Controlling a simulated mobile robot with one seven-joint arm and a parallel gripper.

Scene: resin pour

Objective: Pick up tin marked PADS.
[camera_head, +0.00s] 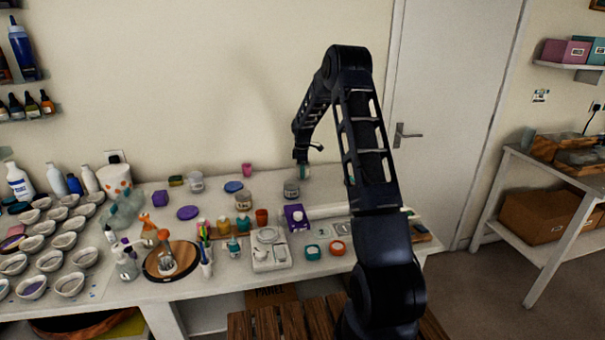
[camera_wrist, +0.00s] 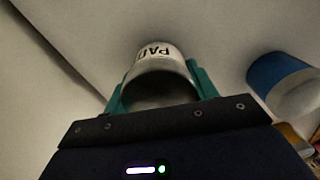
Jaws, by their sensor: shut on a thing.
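The tin marked PADS (camera_wrist: 155,53) is a pale metal cylinder in the wrist view, with the letters "PA" and part of a third letter showing on its side. My gripper (camera_wrist: 155,77) has its two teal fingers shut on the tin, one on each side. The lower part of the tin is dark, and the rest of its label is hidden. In the head view, my gripper (camera_head: 303,171) is small, above the back of the workbench near the wall. I cannot make out the tin there, nor tell whether it touches the bench.
A blue and white container (camera_wrist: 282,80) stands close on the right in the wrist view. In the head view, a grey jar (camera_head: 291,189) is just left of my gripper. The white workbench (camera_head: 150,290) is crowded with cups and tools. A door (camera_head: 440,100) is behind.

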